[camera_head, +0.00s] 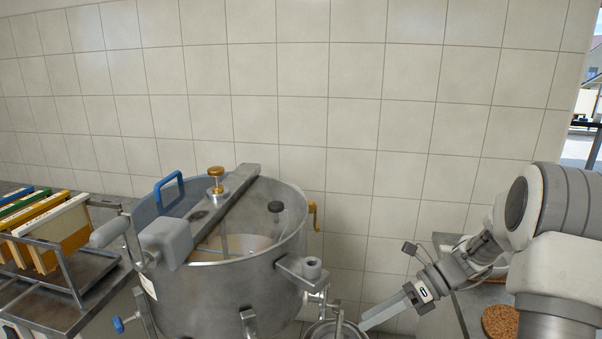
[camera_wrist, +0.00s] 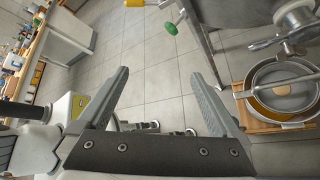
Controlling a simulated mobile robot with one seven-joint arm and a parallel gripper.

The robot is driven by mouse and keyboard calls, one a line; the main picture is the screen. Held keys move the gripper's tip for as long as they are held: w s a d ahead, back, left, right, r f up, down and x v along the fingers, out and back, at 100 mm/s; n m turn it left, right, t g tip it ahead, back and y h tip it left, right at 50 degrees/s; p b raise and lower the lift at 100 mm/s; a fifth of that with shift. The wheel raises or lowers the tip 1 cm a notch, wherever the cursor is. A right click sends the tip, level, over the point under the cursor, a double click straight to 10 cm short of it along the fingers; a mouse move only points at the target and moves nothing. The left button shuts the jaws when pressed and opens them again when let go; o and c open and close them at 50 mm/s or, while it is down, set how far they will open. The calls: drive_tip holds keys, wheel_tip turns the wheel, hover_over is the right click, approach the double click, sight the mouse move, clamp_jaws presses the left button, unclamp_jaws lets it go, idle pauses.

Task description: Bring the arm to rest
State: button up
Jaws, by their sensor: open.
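My arm comes in from the right side of the head view and reaches down and left. My gripper (camera_head: 366,321) is beside the lower right of the steel drum (camera_head: 215,290), near a round steel vessel (camera_head: 336,328) cut off by the bottom edge. In the wrist view my gripper (camera_wrist: 161,74) shows two spread fingers with nothing between them, only tiled floor behind. I cannot tell whether the finger touches the vessel in the head view.
A rack of colored frames (camera_head: 50,236) stands on a steel bench left of the drum. A cork piece (camera_head: 500,322) lies near my arm at right. In the wrist view a strainer pan (camera_wrist: 284,91) sits right of the fingers; the floor (camera_wrist: 150,50) is clear.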

drive_tip(key=s+r+n+t+h+b, duration=0.35)
drive_tip(key=s+n+h, duration=0.25)
drive_tip(key=s+n, duration=0.5)
drive_tip(key=s+r+n+t+h+b, duration=0.4)
drive_tip(key=s+n, duration=0.4)
drive_tip(key=n, duration=0.5)
wheel_tip(320, 180, up, 22)
drive_tip(key=n+h+p, duration=0.1)
drive_tip(key=p, duration=2.2)
drive_tip(key=shift+s+a+r, duration=0.15)
drive_tip(key=shift+s+a, duration=0.2)
